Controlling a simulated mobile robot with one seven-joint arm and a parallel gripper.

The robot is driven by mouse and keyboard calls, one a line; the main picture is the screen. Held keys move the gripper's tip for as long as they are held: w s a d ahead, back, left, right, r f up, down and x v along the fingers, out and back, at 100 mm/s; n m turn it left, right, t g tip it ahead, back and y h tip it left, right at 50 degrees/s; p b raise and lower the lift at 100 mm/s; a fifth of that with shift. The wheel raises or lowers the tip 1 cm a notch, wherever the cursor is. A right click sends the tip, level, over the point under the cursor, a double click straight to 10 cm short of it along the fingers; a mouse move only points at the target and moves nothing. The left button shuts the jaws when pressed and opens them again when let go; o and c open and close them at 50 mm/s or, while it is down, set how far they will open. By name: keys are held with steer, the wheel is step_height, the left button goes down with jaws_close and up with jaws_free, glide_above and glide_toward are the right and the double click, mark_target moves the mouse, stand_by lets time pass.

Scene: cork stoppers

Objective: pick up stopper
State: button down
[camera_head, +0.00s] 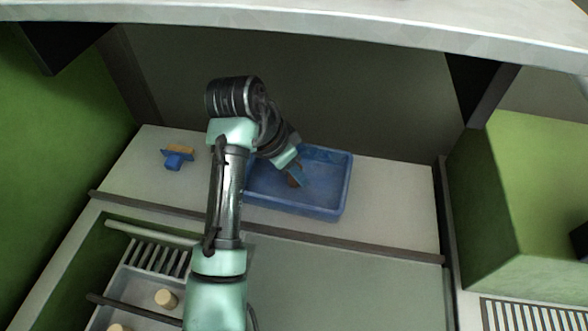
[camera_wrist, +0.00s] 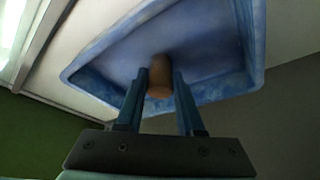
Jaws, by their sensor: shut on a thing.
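A brown cork stopper (camera_wrist: 160,76) is between the two blue fingers of my gripper (camera_wrist: 160,84) in the wrist view. The fingers are shut on it. In the head view my gripper (camera_head: 299,178) points down into a blue tray, and the stopper (camera_head: 293,182) shows as a small brown patch beside the fingers. The blue tray (camera_head: 340,195) sits on the white shelf; its wall also shows in the wrist view (camera_wrist: 95,92). I cannot tell whether the stopper touches the tray floor.
A blue and orange object (camera_head: 174,161) lies on the white shelf (camera_head: 395,205) at the left. Below the shelf's front rail, a grey rack (camera_head: 150,290) holds pale round stoppers (camera_head: 166,298). Green walls stand at both sides, and a white ledge (camera_head: 330,30) overhangs. The shelf right of the tray is clear.

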steer(key=r, duration=0.6)
steer(key=shift+s+a+r+p, duration=0.1)
steer(key=shift+s+r+p, duration=0.2)
steer(key=shift+s+r, duration=0.05)
steer(key=s+a+p, duration=0.2)
steer(key=s+p, duration=0.1)
steer(key=s, duration=0.6)
steer(key=s+a+p, duration=0.2)
steer(key=s+p, duration=0.2)
steer(key=s, duration=0.5)
steer(key=shift+a, duration=0.35)
